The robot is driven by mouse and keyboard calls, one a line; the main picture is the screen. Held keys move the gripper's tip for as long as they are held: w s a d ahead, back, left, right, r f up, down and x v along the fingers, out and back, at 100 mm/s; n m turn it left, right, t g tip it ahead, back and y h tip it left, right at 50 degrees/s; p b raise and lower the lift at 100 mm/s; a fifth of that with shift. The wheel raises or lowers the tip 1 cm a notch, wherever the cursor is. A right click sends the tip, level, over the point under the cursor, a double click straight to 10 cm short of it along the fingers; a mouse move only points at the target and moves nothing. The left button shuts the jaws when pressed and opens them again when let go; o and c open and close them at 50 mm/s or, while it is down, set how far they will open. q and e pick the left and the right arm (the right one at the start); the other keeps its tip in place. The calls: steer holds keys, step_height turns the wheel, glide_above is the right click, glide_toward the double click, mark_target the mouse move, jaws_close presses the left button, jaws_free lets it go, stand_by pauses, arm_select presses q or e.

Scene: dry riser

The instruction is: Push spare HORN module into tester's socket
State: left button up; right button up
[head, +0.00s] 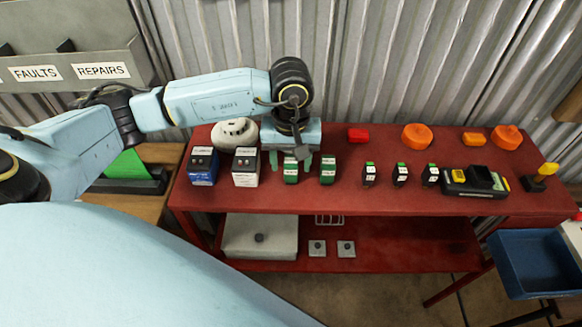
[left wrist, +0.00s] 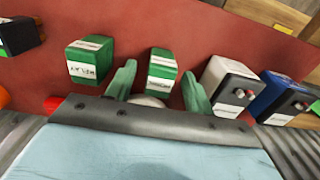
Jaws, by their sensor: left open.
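Two green modules with white labels stand on the red bench: one (head: 291,172) at my left gripper and one (head: 327,171) just right of it. The labels are too small to read, so I cannot tell which is the HORN module. My left gripper (head: 290,161) is open, pointing down. In the left wrist view its fingers (left wrist: 159,74) stand on either side of one green module (left wrist: 162,66), and the other green module (left wrist: 88,60) is outside them. A black device with a yellow part and a raised block, perhaps the tester (head: 462,188), stands at the right. My right gripper is not in view.
A blue-and-black box (head: 203,167) and a white-and-black box (head: 245,168) stand left of the gripper, a white round detector (head: 234,133) behind. Several small black modules (head: 400,174) stand between the green modules and the device. Orange domes (head: 417,136) sit at the back.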

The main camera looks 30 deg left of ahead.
arm_select(q)
steer(key=c, duration=1.1)
